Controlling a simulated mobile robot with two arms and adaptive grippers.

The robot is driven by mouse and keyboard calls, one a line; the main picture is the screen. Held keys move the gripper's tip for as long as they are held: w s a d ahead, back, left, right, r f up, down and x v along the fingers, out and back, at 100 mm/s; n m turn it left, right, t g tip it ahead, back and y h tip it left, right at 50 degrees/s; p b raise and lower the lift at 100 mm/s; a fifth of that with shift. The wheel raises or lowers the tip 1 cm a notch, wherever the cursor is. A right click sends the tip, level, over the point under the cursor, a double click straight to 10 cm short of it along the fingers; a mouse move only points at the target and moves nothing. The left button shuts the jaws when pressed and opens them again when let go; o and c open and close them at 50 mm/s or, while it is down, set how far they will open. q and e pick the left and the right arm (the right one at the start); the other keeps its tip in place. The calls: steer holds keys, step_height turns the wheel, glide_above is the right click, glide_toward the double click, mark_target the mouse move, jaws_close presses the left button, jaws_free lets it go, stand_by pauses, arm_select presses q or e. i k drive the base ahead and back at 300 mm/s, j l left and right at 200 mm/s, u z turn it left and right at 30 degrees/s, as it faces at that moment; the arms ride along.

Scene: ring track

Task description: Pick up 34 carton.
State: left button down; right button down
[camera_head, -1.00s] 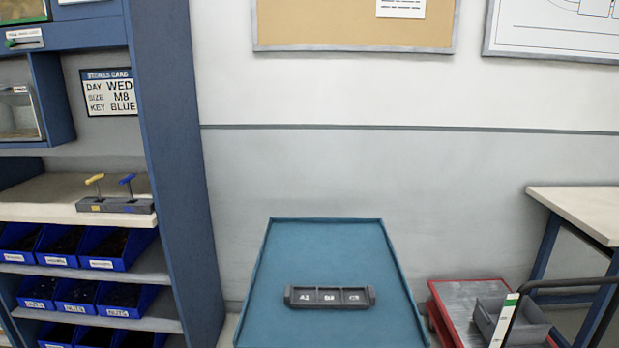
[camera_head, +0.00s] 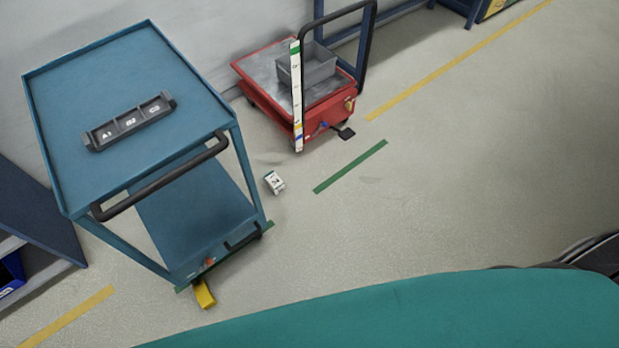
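A small white carton (camera_head: 274,182) with dark print lies on the grey floor, just right of the blue cart and below the red trolley. Its print is small and looks like a number, perhaps 34. It appears slightly turned and nothing touches its top. Neither of my grippers shows in the head view, so their state is hidden.
A blue cart (camera_head: 190,82) carries a dark three-slot tray (camera_head: 130,122) marked A1, B2 and C3. A red trolley (camera_head: 322,122) bears a grey bin (camera_head: 308,66). A green floor strip (camera_head: 350,166) lies right of the carton. Open floor (camera_head: 450,180) spreads rightward.

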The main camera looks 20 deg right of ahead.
mark_target(273, 183)
steer(key=z, duration=0.1)
steer(key=l+u, duration=0.4)
steer(key=k+l+u, duration=0.2)
steer(key=u, duration=0.2)
steer(key=l, duration=0.1)
